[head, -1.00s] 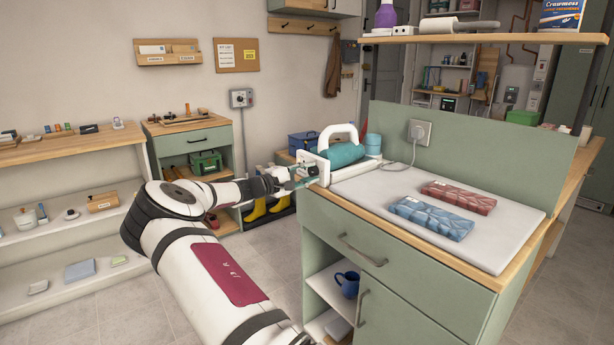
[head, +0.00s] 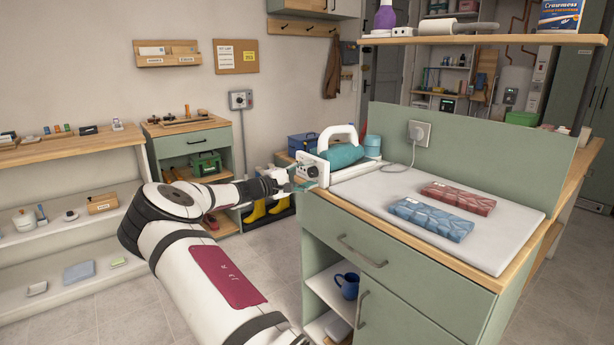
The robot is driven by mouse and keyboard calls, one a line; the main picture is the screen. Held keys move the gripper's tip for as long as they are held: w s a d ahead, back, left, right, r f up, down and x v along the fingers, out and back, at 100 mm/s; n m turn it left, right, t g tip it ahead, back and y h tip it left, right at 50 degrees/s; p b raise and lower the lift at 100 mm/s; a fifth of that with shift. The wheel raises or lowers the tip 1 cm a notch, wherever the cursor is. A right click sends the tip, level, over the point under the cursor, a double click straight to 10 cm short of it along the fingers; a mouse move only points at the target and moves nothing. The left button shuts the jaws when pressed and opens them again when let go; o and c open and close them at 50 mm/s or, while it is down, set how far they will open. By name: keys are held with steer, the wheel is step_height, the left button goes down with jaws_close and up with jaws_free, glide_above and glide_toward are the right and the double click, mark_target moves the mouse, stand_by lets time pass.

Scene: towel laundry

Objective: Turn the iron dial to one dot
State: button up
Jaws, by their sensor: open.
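The iron (head: 341,156) has a teal body and a white handle. It rests at the far left end of the counter in the head view, behind a white upright plate (head: 322,171). A small dark dial (head: 312,171) shows on the plate's near face; its markings are too small to read. My gripper (head: 292,180) is open and empty, just left of the plate. It appears apart from the dial, though the gap is hard to judge.
A blue folded towel (head: 432,217) and a red folded towel (head: 458,197) lie on the white ironing pad (head: 365,193). A cord runs to the wall socket (head: 419,132). A blue mug (head: 347,285) stands on the shelf below.

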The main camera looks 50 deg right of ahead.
steer(key=v, duration=1.1)
steer(key=shift+a, duration=0.35)
